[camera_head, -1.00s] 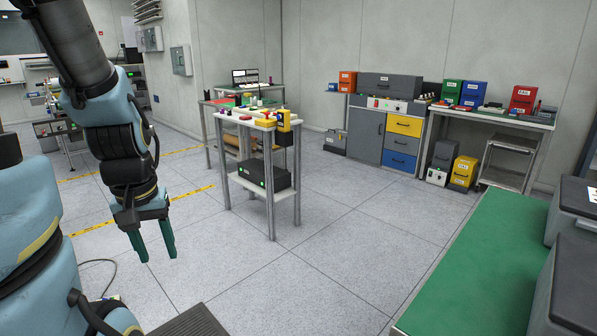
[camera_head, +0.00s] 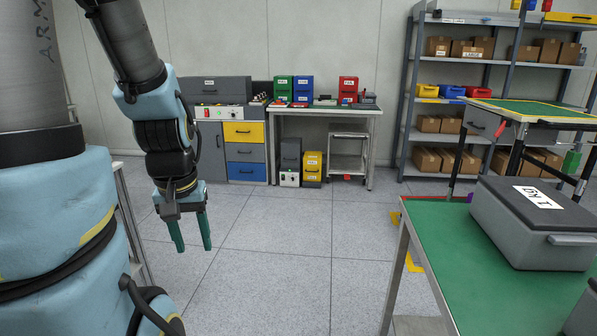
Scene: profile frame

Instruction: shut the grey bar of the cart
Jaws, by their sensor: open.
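My gripper (camera_head: 192,230) hangs from my arm at the left, green fingers apart and empty, pointing down over open floor. A grey, two-shelf cart-like frame (camera_head: 348,150) stands under the far workbench, well away from my gripper. At the right stands a dark-legged frame (camera_head: 517,150) with a green, yellow-edged top and a grey drawer-like part (camera_head: 483,122) below it. I cannot tell for sure which of these is the task's cart, and no grey bar can be made out clearly.
A green-topped table (camera_head: 425,222) with a grey lidded box (camera_head: 528,222) fills the near right. Along the far wall are a grey cabinet (camera_head: 209,150), a workbench (camera_head: 325,112) and a shelf rack (camera_head: 408,95) with cartons. The middle floor is clear.

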